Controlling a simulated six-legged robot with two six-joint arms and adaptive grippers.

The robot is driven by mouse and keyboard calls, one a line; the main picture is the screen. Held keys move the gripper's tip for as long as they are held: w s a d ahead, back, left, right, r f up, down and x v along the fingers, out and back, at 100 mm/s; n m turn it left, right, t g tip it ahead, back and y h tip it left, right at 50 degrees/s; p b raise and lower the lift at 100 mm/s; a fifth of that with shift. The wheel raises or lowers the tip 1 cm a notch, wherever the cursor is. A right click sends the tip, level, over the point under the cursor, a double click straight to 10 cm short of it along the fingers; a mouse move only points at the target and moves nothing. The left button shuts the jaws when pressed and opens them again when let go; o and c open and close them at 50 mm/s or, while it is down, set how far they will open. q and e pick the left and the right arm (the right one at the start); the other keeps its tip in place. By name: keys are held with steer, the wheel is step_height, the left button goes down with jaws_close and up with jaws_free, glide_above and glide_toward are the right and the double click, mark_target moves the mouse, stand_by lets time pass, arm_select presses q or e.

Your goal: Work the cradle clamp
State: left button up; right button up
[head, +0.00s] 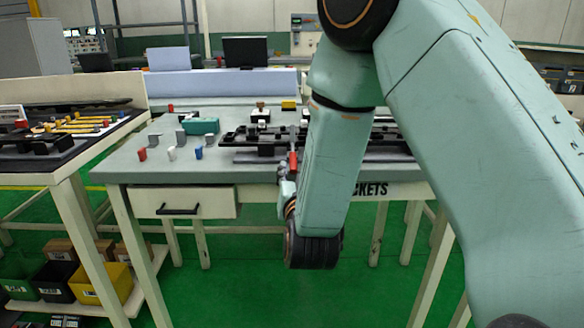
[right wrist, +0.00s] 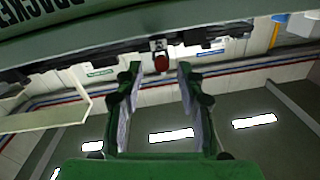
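My right gripper (right wrist: 159,68) is open and empty; its two green fingers stand apart in the right wrist view. In the head view the red handle (head: 293,160) stands at the front edge of the grey table, just above my right gripper (head: 287,184), which my arm partly hides. The rest of the clamp is hidden or too small to tell. My left gripper is not in view.
The grey table (head: 225,168) carries black fixtures, a teal block (head: 201,126) and small coloured blocks. A drawer (head: 185,203) is under its front edge. A second table (head: 40,175) with trim parts stands at left, bins below it. The green floor in front is clear.

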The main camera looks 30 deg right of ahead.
steer(key=x, duration=0.4)
steer(key=shift+w+f+b, duration=0.1)
steer(key=shift+w+b, duration=0.15)
steer(key=shift+b, duration=0.05)
jaws_close()
stand_by(0.6)
